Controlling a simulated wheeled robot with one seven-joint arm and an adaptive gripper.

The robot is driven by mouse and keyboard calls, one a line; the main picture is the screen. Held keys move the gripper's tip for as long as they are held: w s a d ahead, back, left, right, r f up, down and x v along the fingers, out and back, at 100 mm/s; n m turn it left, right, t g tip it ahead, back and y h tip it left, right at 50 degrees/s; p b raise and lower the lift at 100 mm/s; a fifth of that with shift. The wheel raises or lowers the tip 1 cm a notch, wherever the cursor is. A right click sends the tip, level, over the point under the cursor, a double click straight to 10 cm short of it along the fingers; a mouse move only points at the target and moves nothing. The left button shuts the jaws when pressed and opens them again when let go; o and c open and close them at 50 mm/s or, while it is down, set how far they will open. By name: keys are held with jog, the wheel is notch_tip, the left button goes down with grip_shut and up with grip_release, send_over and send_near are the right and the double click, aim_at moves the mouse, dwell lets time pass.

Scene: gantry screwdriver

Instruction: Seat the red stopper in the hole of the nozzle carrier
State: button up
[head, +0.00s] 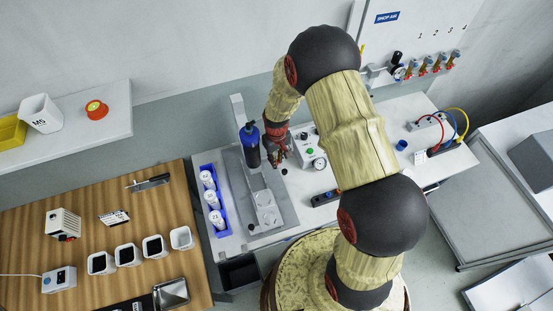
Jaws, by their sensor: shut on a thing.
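My gripper (279,160) is at the bench, just right of a blue-topped dark screwdriver body (250,146) on the gantry post. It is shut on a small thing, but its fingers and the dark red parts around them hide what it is. I cannot make out the red stopper for certain. A grey plate with round recesses (268,207) lies below the gripper in the picture; it may be the nozzle carrier, but I cannot tell. Its holes are too small to tell apart.
A blue rack of white bottles (224,228) stands left of the gantry. A box with a gauge (309,150) is close right of my gripper. Cups and tools fill the wooden table (80,208). An orange-red round thing (96,109) sits on the shelf.

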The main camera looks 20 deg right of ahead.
jog(key=shift+f, duration=0.2)
jog(key=o, duration=0.8)
jog(key=shift+r, duration=0.1)
notch_tip(320, 180, up, 12)
jog(key=shift+f, duration=0.1)
dwell(0.6)
